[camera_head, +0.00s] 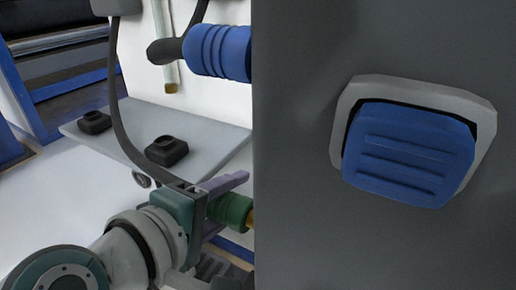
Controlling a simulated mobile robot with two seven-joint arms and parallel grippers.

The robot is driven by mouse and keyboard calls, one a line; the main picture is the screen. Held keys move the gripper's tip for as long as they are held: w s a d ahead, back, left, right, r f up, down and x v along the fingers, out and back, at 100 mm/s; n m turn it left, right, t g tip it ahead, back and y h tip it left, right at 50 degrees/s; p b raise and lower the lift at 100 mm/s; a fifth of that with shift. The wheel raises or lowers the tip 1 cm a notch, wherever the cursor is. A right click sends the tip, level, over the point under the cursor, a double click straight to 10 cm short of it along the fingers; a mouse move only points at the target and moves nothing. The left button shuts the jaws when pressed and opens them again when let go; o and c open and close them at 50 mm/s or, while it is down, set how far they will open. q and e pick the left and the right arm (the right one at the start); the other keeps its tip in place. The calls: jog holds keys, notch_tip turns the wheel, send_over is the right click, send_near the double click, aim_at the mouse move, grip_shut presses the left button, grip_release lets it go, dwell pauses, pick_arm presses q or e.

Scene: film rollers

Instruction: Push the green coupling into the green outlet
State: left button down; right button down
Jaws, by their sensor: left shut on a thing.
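My left gripper (229,205) reaches in from the lower left. Its lavender fingers are shut on the green coupling (233,209), a ribbed green sleeve with a brass-coloured end pointing right. The brass end meets the edge of the large grey panel in the picture, which hides anything beyond it. The green outlet is not visible. My right gripper is not in view.
A large dark grey panel (300,230) fills the right half, with a blue ribbed block (408,155) in a pale grey frame. A blue coupling (218,50) is at the top. A grey shelf (115,135) carries two black pieces (167,151). A black hose (119,115) hangs at left.

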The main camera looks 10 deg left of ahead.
pick_arm(q)
jog(key=shift+s+d+p, duration=0.25)
jog(key=shift+d+p, duration=0.25)
jog(key=shift+d, duration=0.2)
dwell(0.3)
jog(key=c, duration=0.7)
grip_release()
jog(key=shift+d, duration=0.1)
jog(key=shift+o, duration=1.4)
jog(key=shift+s+d, duration=0.1)
jog(key=shift+d, duration=0.05)
jog(key=shift+o, duration=0.7)
